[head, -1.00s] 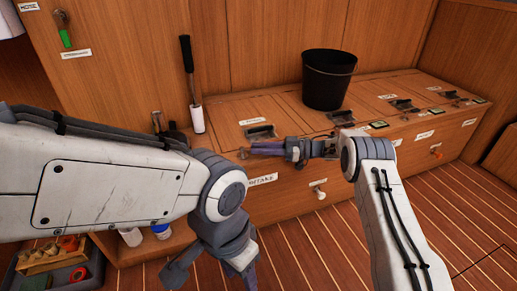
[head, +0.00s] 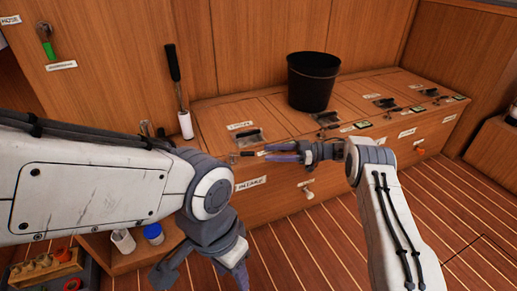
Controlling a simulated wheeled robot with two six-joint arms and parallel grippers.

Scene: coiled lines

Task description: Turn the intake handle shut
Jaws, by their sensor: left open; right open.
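The intake label (head: 251,183) is on the front of the wooden bench. Just above it, near the bench's top edge, a small dark handle with a light part (head: 242,155) points toward my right gripper; its exact turn is hard to tell. My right gripper (head: 272,152) reaches in from the right, its fingers spread and open, with their tips around or just beside the handle's right end. I cannot tell whether they touch it. My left gripper (head: 205,278) hangs low in front of the bench, open and empty, pointing down.
A black bucket (head: 312,82) stands on the bench top. A white knob (head: 308,190) and an orange one (head: 420,150) stick out of the front. A pump lever (head: 178,88) rises at the left. Bottles (head: 153,233) stand on a low shelf. The striped floor at right is clear.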

